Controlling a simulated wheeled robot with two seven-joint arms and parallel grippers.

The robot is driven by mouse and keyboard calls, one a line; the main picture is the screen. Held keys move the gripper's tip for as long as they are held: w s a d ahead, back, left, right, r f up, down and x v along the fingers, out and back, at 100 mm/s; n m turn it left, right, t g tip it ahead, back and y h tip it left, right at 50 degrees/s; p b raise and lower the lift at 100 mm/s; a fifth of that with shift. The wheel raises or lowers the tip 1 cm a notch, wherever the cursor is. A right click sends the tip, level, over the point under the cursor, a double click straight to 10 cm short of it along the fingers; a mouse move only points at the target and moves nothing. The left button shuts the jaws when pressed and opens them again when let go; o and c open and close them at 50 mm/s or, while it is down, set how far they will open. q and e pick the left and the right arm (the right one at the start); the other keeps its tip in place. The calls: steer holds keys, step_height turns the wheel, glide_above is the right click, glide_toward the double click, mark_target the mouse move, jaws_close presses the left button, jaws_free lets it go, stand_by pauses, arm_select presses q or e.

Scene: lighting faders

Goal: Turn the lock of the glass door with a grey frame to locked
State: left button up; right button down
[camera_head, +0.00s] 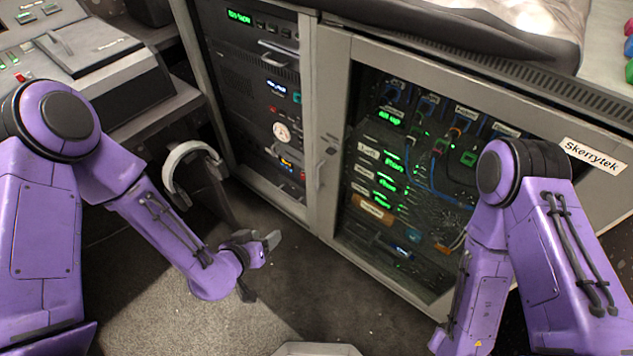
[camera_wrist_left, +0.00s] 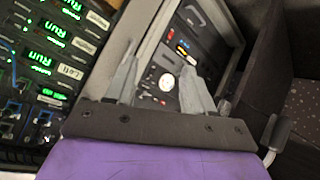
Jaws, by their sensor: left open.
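The glass door with a grey frame (camera_head: 336,90) fills the right half of the head view and looks closed in the cabinet front. A small upright handle (camera_head: 320,172) sits on its left stile. A small dark mark, perhaps the lock, is above it; its setting is too small to tell. My left gripper (camera_head: 264,266) is open and empty, low in front of the cabinet, left of and below the handle. In the left wrist view its two grey fingers (camera_wrist_left: 158,72) are apart, with the grey cabinet frame (camera_wrist_left: 150,45) beyond them. My right gripper is out of view.
A rack bay (camera_head: 258,95) with a grey surround stands left of the door. White headphones (camera_head: 190,160) hang at the left, near my left arm. A mixing console (camera_head: 110,65) is at the upper left. Dark cloth (camera_head: 470,30) covers part of the cabinet top. The floor before the cabinet is clear.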

arm_select(q)
steer(key=w+d+r+m+t+h+b, duration=0.2)
steer(key=w+d+r+m+h+b, duration=0.1)
steer(key=w+d, duration=0.4)
steer(key=w+d+r+m+t+h+b, duration=0.2)
steer(key=w+d+r, duration=0.5)
steer(key=w, duration=0.4)
steer(key=m+h+b, duration=0.1)
steer(key=m+b, duration=0.1)
steer(key=b, duration=0.1)
steer(key=shift+d+m+t+h, duration=0.15)
steer(key=shift+m+t+h, duration=0.15)
steer(key=shift+t+h, duration=0.1)
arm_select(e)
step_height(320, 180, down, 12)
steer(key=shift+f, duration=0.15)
arm_select(q)
steer(key=shift+r, duration=0.1)
steer(key=shift+c, duration=0.3)
jaws_close()
